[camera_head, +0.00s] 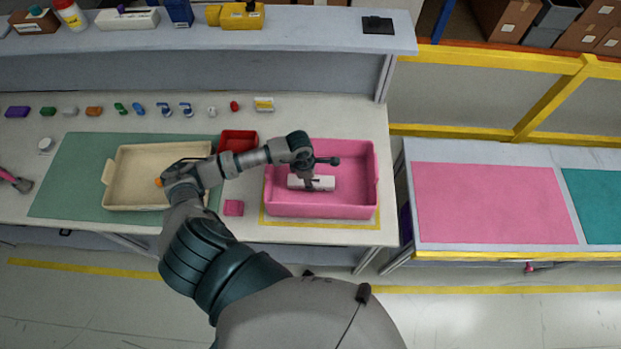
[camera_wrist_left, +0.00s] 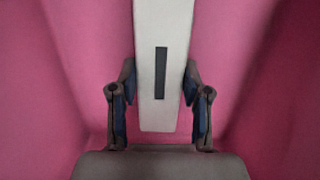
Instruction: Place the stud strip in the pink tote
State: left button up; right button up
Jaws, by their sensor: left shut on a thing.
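The stud strip is a white bar (camera_head: 324,184) with a dark stripe, lying crosswise inside the pink tote (camera_head: 345,211). My left gripper (camera_head: 309,182) reaches down into the tote from above and is shut on the strip. In the left wrist view the strip (camera_wrist_left: 147,110) stands between the two fingers, with pink tote walls (camera_wrist_left: 75,70) on both sides. I cannot tell whether the strip touches the tote floor. My right gripper is not in view.
A beige tray (camera_head: 140,165) on a green mat (camera_head: 62,180) is at left. A small red bin (camera_head: 238,135) and a pink block (camera_head: 233,208) are beside the tote. Several small parts line the bench back. A shelf (camera_head: 300,30) runs above.

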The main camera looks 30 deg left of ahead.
pick_arm(q)
jog(key=o, duration=1.1)
jog(key=shift+d, duration=0.1)
jog(key=shift+o, duration=0.4)
jog(key=shift+d, duration=0.15)
jog(key=shift+r, duration=0.1)
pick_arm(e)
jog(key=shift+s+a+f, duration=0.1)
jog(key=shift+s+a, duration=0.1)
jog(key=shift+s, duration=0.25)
pick_arm(q)
jog(key=shift+r, duration=0.2)
notch_tip(320, 180, up, 11)
jog(key=a+b, duration=0.1)
jog(key=shift+s+a+r+b, duration=0.2)
jog(key=shift+s+a+b, duration=0.15)
jog(key=shift+s, duration=0.1)
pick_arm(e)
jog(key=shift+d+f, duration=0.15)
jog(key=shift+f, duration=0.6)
